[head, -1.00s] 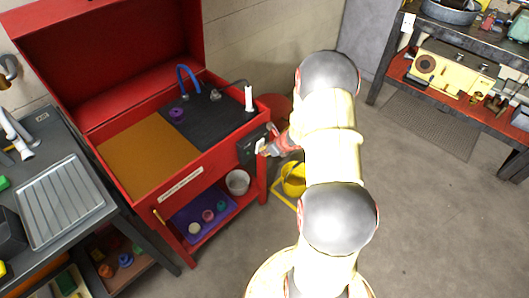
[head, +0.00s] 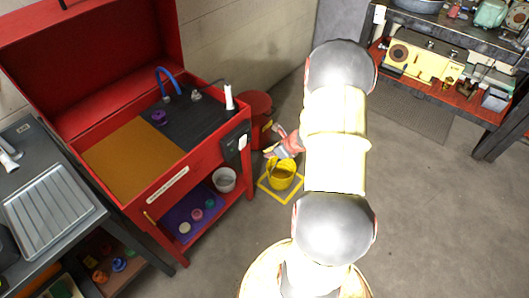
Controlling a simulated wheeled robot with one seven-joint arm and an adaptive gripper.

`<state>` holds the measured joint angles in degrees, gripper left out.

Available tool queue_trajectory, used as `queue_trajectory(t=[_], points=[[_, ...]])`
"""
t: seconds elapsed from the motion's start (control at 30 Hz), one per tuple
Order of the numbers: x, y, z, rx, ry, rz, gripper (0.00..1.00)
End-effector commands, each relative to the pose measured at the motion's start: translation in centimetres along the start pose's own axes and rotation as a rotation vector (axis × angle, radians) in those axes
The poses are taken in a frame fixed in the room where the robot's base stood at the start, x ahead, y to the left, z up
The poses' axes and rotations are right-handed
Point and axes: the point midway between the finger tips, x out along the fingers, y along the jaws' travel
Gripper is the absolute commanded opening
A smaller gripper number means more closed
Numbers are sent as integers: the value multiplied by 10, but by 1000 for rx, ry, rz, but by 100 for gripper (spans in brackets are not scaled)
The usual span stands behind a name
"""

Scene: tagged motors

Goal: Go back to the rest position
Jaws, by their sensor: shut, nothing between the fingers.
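My gripper (head: 272,153) shows small in the head view, left of my cream and grey arm. It hangs in the air, and in the picture it lies just above the yellow bucket (head: 281,178). It appears shut and empty, and its fingers are small in this view. Much of the wrist behind it is hidden by my arm. No mark of the rest position shows.
A red parts washer (head: 158,196) with a raised lid stands at the left, a red drum (head: 258,108) beside it. A grey bench with a ridged tray (head: 50,208) is at the lower left. A workbench (head: 490,40) stands at the upper right. The floor (head: 430,200) at right is clear.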

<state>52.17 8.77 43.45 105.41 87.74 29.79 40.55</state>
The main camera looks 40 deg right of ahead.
Motion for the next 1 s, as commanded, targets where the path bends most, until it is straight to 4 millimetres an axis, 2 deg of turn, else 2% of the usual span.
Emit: queue_trajectory(t=[0.6,0.73,0.77,0.9,1.0], points=[[-1,0,0,-2,0,0,0],[-1,2,1,-55,-7,8,0],[-1,6,2,-95,-9,20,0],[-6,49,-15,-349,5,147,0],[-29,76,-13,-588,0,232,0]])
